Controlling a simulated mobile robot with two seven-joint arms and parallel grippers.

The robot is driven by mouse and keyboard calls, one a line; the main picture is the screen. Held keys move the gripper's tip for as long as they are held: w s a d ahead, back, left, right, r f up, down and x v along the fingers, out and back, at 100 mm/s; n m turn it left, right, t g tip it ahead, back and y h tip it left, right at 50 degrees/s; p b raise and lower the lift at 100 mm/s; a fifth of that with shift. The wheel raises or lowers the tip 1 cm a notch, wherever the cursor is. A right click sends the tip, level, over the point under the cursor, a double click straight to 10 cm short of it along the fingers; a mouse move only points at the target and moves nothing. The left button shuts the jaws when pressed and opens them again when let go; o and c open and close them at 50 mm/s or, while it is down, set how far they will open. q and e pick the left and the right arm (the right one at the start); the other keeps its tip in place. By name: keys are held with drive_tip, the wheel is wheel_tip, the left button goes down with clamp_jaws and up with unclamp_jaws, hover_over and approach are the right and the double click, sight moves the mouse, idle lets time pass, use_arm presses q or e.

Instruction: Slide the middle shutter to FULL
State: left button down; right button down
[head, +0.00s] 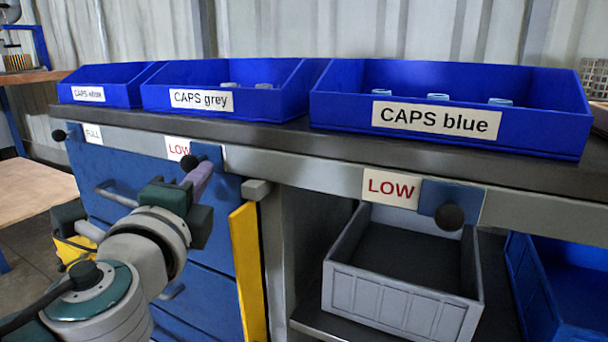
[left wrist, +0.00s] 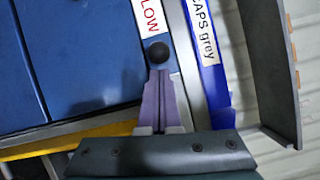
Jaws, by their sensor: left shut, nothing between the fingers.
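The middle shutter (head: 208,153) is a small blue plate on the grey rail below the grey caps bin. A red LOW label (head: 179,148) shows to its left, partly covered, and a white sliver shows at its right edge. Its black knob (head: 189,162) also shows in the left wrist view (left wrist: 158,53). My left gripper (head: 197,176) is shut and empty, its purple fingertips (left wrist: 158,76) right at the knob. I cannot tell whether they touch it. My right gripper is not in view.
The left shutter's knob (head: 59,135) stands beside a FULL label (head: 93,134). The right shutter (head: 450,196) stands beside a LOW label (head: 390,188). Blue caps bins (head: 335,107) line the shelf above. A grey crate (head: 400,301) and a yellow post (head: 247,270) are below.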

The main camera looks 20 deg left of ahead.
use_arm(q)
drive_tip(key=a+b, duration=0.1)
drive_tip(key=a, duration=0.6)
drive_tip(key=shift+w, duration=0.25)
drive_tip(key=shift+d, duration=0.1)
